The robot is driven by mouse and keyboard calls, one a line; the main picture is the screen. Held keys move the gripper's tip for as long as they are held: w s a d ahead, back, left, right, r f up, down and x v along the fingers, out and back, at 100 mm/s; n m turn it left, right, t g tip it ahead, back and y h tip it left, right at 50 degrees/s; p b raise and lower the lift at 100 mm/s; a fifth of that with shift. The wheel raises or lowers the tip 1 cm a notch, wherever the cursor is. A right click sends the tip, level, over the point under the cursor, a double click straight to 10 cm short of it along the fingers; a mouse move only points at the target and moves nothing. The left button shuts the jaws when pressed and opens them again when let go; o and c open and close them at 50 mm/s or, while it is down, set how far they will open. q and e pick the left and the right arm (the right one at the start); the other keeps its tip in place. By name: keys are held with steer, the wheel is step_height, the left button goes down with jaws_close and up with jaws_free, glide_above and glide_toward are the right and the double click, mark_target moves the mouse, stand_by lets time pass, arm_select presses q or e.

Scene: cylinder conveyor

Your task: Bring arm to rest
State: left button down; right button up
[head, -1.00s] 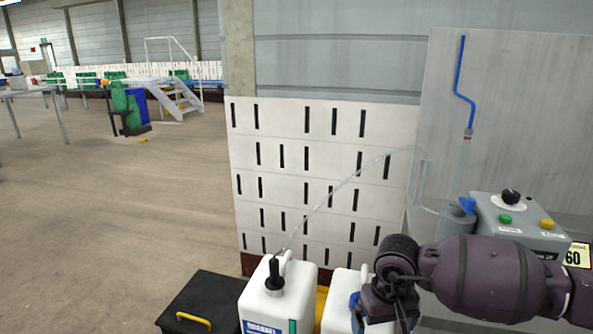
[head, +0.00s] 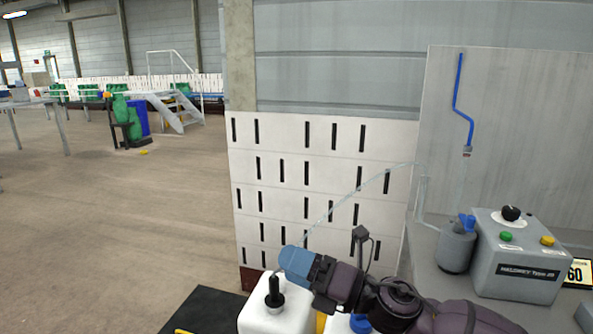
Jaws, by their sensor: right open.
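My right arm (head: 400,300) comes in from the lower right and reaches left across the tops of the white canisters. My right gripper (head: 294,262), with a blue end, is open above and beside the dark cap of the left white canister (head: 268,322). I see nothing held in it. Its fingers are seen at a slant and hard to make out. My left gripper is out of view.
A second canister with a blue cap (head: 360,323) is partly hidden under my arm. A clear tube (head: 345,200) runs down behind the gripper. A grey control box (head: 515,268) and small grey container (head: 456,250) stand at right. A black box (head: 205,310) is lower left.

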steer(key=s+d+f+m+t+h+p, duration=0.15)
steer(key=d+f+m+t+h, duration=0.5)
steer(key=m, duration=0.85)
steer(key=s+d+f+m+t+h, duration=0.25)
steer(key=d+f+m+h, duration=0.6)
steer(key=m, duration=0.65)
steer(key=s+d+f+m+g+h, duration=0.1)
steer(key=s+d+f+m, duration=0.1)
steer(key=s+d+f, duration=0.2)
steer(key=s+d+f+m+g+h+p, duration=0.1)
steer(key=s+d+f+m+g, duration=0.1)
steer(key=s+f, duration=0.5)
steer(key=s+d+f+m+g+h, duration=0.2)
steer(key=s+d+f+m, duration=0.2)
steer(key=s, duration=0.7)
steer(key=shift+s+d+f+p, duration=0.4)
steer(key=shift+d+f, duration=0.55)
steer(key=shift+d, duration=0.25)
